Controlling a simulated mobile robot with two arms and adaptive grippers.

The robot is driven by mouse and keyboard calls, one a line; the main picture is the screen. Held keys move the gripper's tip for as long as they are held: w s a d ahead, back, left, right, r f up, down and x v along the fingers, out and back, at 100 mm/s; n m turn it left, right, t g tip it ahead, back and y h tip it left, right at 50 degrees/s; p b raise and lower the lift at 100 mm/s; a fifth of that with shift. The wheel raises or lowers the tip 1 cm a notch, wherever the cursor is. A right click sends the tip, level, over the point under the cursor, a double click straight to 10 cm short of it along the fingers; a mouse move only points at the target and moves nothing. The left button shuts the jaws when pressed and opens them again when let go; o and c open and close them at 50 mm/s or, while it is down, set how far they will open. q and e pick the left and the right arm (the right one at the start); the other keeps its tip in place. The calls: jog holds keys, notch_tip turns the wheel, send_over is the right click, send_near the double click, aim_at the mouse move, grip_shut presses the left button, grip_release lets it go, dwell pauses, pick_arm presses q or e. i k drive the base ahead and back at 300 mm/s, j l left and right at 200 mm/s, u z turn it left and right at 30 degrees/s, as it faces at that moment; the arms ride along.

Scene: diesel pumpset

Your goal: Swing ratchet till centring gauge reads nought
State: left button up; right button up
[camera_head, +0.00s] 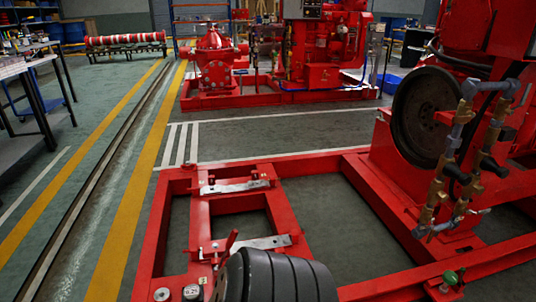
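Neither of my grippers shows in the head view. A small round device (193,292) with a pale face stands on the near left corner of the red frame. It may be the centring gauge, but its reading is too small to tell. Another small round piece (162,294) sits left of it. A short red handle (229,243) rises beside the nearer silver cross strip (260,243). I cannot tell whether it is the ratchet. A black ribbed cylinder (287,276) at the bottom edge hides part of the frame, and I cannot tell what it is.
The red base frame (152,240) carries a red engine with a dark flywheel (425,115) and brass-fitted pipes (440,180) at right. A farther silver strip (235,186) crosses the frame. Another red pumpset (215,70) stands behind. A workbench (28,64) is at left. The yellow-lined floor (125,225) is clear.

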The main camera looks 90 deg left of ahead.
aim_at(233, 233)
jog(key=i+u, duration=0.2)
jog(key=u, duration=0.25)
jog(key=i+u, duration=0.2)
jog(key=u, duration=0.25)
jog(key=i+u, duration=0.2)
jog(key=u, duration=0.3)
jog(key=i+l+u, duration=0.2)
jog(key=u, duration=0.25)
